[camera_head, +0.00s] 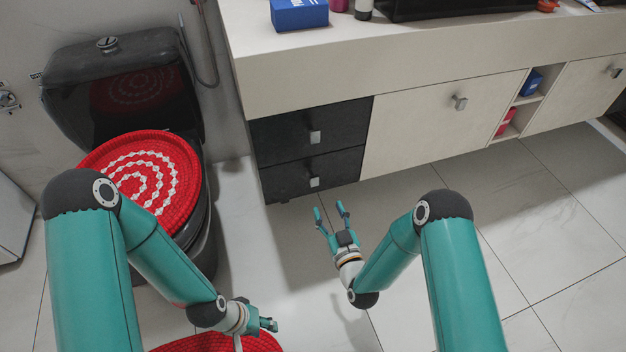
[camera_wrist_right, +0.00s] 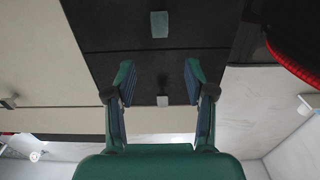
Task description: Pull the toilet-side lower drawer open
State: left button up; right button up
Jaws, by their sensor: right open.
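The toilet-side lower drawer (camera_head: 283,182) is a dark front with a small silver handle (camera_head: 314,182), under a matching upper drawer (camera_head: 285,135). Both look shut. My right gripper (camera_head: 329,207) is open and empty, in front of and below the lower drawer, apart from its handle. The right wrist view is upside down: the lower handle (camera_wrist_right: 159,25) shows above the open fingers (camera_wrist_right: 159,76), and the upper handle (camera_wrist_right: 162,100) shows between them, farther off. My left gripper (camera_head: 269,325) is low near the red mat, away from the drawers; its finger opening is unclear.
A black toilet (camera_head: 110,85) with a red and white lid cover (camera_head: 140,175) stands left of the drawers. A beige cabinet door (camera_head: 425,125) with a knob is to their right. A red mat (camera_head: 215,343) lies at the bottom. The tiled floor (camera_head: 400,195) before the cabinet is clear.

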aim_at(315, 179)
jog(key=b+x, duration=0.3)
jog(key=x, duration=0.8)
jog(key=shift+w+a+f, duration=0.15)
jog(key=shift+w, duration=0.1)
jog(key=shift+w+a+b, duration=0.2)
jog(key=shift+w+b, duration=0.15)
jog(key=shift+w, duration=0.25)
grip_shut()
